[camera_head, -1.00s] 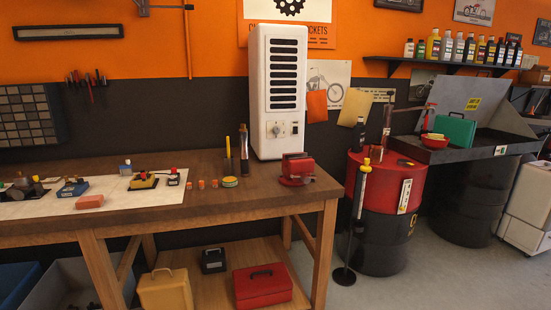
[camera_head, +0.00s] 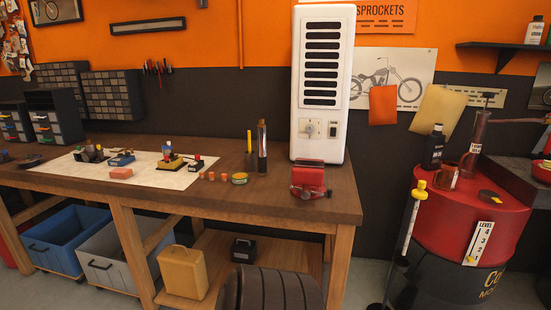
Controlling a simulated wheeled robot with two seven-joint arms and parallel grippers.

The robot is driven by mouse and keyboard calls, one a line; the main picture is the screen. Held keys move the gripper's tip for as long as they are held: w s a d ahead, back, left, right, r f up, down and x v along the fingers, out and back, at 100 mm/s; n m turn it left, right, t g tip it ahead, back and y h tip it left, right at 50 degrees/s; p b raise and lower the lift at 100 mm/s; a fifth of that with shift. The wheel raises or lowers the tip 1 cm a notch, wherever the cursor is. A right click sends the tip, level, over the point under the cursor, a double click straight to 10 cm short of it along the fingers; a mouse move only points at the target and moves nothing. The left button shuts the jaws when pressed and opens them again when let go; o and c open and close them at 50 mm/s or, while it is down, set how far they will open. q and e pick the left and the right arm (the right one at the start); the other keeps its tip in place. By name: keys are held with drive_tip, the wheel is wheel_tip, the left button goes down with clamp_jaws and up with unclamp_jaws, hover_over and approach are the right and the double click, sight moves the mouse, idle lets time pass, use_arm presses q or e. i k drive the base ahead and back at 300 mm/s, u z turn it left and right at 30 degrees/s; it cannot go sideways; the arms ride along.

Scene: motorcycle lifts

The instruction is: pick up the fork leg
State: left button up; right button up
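I cannot tell for sure which thing is the fork leg. A slim dark upright tube with a brownish middle (camera_head: 262,147) stands on the wooden workbench (camera_head: 270,205), left of the white vented cabinet. Another slanted brownish tube (camera_head: 476,140) stands on the red drum at the right. Neither of my grippers is in view.
The white cabinet (camera_head: 322,90) and a red vise-like thing (camera_head: 308,179) stand on the bench's right end. A dark ribbed rounded thing (camera_head: 270,290) rises before the bench. A red drum (camera_head: 470,220) and a yellow-topped pole (camera_head: 408,225) stand right.

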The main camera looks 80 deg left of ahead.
sight(262, 156)
drive_tip(key=u, duration=0.4)
drive_tip(key=i, duration=0.8)
drive_tip(key=u, duration=1.4)
drive_tip(key=i, duration=0.6)
drive_tip(key=u, duration=0.55)
